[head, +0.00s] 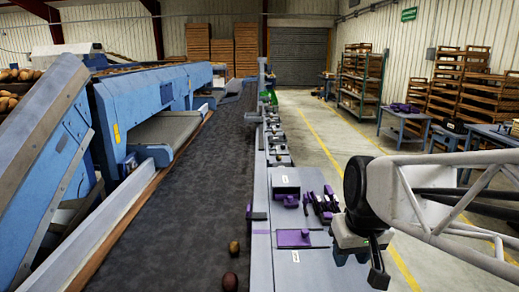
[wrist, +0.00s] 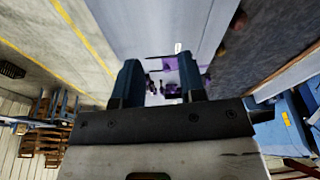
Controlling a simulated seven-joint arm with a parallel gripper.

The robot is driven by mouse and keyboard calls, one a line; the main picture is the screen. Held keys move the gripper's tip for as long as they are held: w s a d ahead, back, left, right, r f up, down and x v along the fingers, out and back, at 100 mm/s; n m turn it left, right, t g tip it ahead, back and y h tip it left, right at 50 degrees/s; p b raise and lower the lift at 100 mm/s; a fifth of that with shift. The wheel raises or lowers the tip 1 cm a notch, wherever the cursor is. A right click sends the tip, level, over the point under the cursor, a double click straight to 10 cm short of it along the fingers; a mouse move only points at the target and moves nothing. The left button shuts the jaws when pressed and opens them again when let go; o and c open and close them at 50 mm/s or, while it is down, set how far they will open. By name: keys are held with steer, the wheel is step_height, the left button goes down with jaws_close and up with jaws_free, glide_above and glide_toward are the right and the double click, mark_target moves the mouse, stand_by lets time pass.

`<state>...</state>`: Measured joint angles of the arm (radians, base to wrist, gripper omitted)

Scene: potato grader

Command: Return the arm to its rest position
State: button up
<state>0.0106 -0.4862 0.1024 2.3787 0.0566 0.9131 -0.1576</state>
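My gripper (head: 360,266) hangs at the lower right in the head view, in front of the right edge of the grey bench (head: 260,262). My white lattice arm reaches to it from the right edge of the picture. In the wrist view my gripper (wrist: 161,75) shows two dark fingers standing apart, with a clear gap between them. Nothing is held; purple items on the bench show through the gap, well beyond the fingertips.
A dark conveyor belt (head: 185,205) runs along the bench's left side, with two potatoes (head: 230,281) at its near end. Purple tools (head: 321,206) and a purple plate (head: 293,238) lie on the bench. Blue tables (head: 405,118) and crate racks stand at right. The floor between is clear.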

steer(key=s+f+m, duration=0.1)
steer(key=s+f, duration=0.2)
steer(key=s, duration=0.6)
steer(key=shift+s+d+m+h, duration=0.3)
steer(key=shift+d, duration=0.1)
